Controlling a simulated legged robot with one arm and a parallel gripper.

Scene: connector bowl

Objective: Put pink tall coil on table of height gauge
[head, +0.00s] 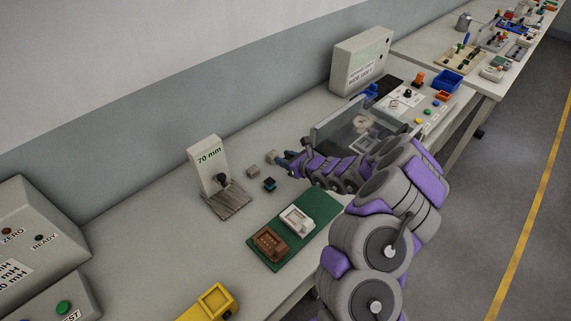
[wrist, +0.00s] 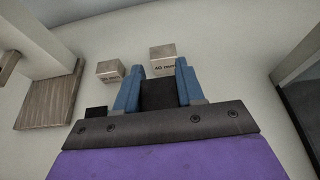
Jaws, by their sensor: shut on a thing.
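The height gauge (head: 207,160) stands on the bench, an upright white board marked 70 mm. Its table (head: 231,203) is a flat, striped brown plate at its foot; this plate also shows at the left of the wrist view (wrist: 48,104). My gripper (head: 281,160) is just above the bench, right of the gauge and apart from it. In the wrist view, its blue fingers (wrist: 158,85) are shut on a dark block-like thing (wrist: 158,95). No pink tall coil can be made out, and I cannot tell whether the held thing is it.
Small metal blocks (wrist: 163,59) (wrist: 110,71) lie just beyond my fingers. A dark small block (head: 269,184) sits between gauge and gripper. A green mat (head: 297,240) with brown and white fixtures lies in front. A clear-walled box (head: 345,125) stands to the right.

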